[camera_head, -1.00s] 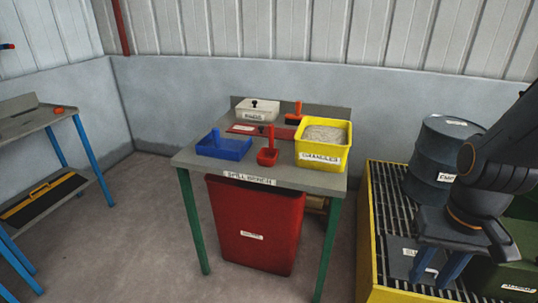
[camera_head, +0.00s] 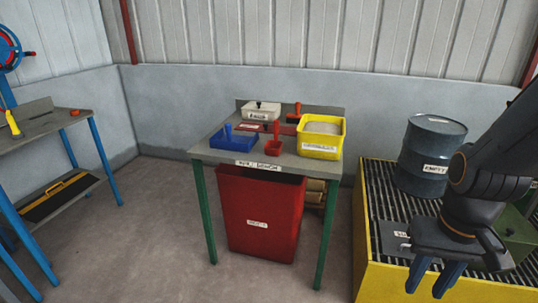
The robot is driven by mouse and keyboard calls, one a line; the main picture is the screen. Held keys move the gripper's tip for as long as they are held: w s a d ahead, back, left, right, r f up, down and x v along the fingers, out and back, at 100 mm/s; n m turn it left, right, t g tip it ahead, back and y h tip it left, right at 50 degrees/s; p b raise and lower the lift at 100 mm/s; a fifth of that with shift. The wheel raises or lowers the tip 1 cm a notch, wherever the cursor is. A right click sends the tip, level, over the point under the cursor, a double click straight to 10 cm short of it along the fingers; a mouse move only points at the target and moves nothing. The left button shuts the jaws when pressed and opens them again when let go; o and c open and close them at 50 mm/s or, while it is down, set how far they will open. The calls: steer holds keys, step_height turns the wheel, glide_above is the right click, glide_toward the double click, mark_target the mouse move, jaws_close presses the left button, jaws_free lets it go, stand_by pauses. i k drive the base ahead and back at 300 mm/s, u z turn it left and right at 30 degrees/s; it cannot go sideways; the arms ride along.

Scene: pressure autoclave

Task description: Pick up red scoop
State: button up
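The red scoop (camera_head: 273,148) sits near the front edge of the small grey table (camera_head: 220,152), with its handle pointing up. It is between the blue tray (camera_head: 232,144) on the left and the yellow bin of granules (camera_head: 320,148) on the right. My gripper (camera_head: 434,280) is at the lower right, far from the scoop, with its blue fingers pointing down. A gap shows between the fingers and nothing is seen in them.
A white lidded box (camera_head: 262,111) and a red-orange brush-like tool (camera_head: 294,114) stand at the table's back. A red bin (camera_head: 258,220) is under the table. A dark drum (camera_head: 428,150) stands on a yellow-edged grating (camera_head: 365,235) at right. Floor left of the table is clear.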

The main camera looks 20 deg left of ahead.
mark_target(273, 147)
steer(key=u, duration=0.6)
steer(key=i, duration=0.5)
steer(key=u, duration=0.9)
steer(key=i, duration=1.95)
steer(key=z, duration=0.45)
